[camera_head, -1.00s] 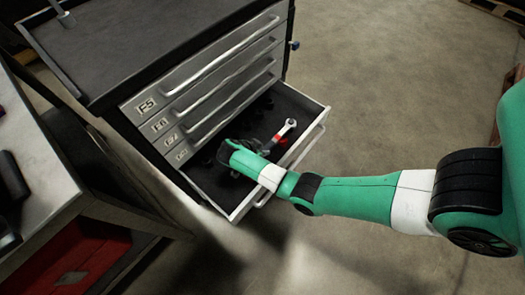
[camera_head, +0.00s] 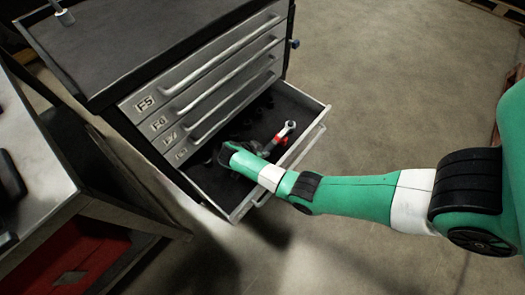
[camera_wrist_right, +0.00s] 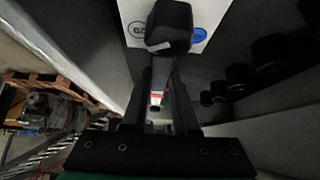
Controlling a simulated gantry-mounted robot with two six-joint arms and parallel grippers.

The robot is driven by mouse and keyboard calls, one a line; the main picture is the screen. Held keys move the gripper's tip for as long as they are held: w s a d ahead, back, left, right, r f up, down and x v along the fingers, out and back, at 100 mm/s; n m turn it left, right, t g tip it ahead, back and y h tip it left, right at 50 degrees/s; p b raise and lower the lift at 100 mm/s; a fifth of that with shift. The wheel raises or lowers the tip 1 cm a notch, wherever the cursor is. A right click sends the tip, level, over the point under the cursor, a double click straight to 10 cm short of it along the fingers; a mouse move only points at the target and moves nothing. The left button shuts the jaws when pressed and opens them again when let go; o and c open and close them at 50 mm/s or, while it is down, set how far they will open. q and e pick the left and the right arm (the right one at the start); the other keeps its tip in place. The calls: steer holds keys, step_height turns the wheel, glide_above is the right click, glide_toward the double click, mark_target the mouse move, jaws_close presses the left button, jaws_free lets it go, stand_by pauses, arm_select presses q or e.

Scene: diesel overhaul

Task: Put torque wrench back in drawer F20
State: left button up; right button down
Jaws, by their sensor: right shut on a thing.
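The torque wrench (camera_head: 285,133) has a silver head and a red band and lies over the open bottom drawer (camera_head: 316,137) of the grey cabinet. My right gripper (camera_head: 258,147) is inside the drawer's outline, shut on the wrench, partly hidden by my own wrist. In the right wrist view the wrench's black end (camera_wrist_right: 169,27) stands out beyond the dark fingers (camera_wrist_right: 160,88), with a red and silver part between them. I cannot tell whether the wrench touches the drawer floor. My left gripper is not in view.
Closed drawers, one labelled F5 (camera_head: 146,103), sit above the open one. A white label with a blue mark (camera_wrist_right: 200,20) and several dark round pieces (camera_wrist_right: 236,74) show in the drawer. A workbench (camera_head: 35,165) stands at the left.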

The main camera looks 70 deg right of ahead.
stand_by(0.3)
steer(key=shift+f+b, duration=0.75)
steer(key=shift+f, duration=0.4)
steer(key=c, duration=0.6)
jaws_free()
steer(key=p+v, duration=0.6)
steer(key=v, duration=0.5)
steer(key=shift+d+r+p, duration=0.1)
steer(key=shift+d+p, duration=0.1)
steer(key=shift+p, duration=0.2)
steer(key=shift+a+r, duration=0.25)
steer(key=shift+a, duration=0.1)
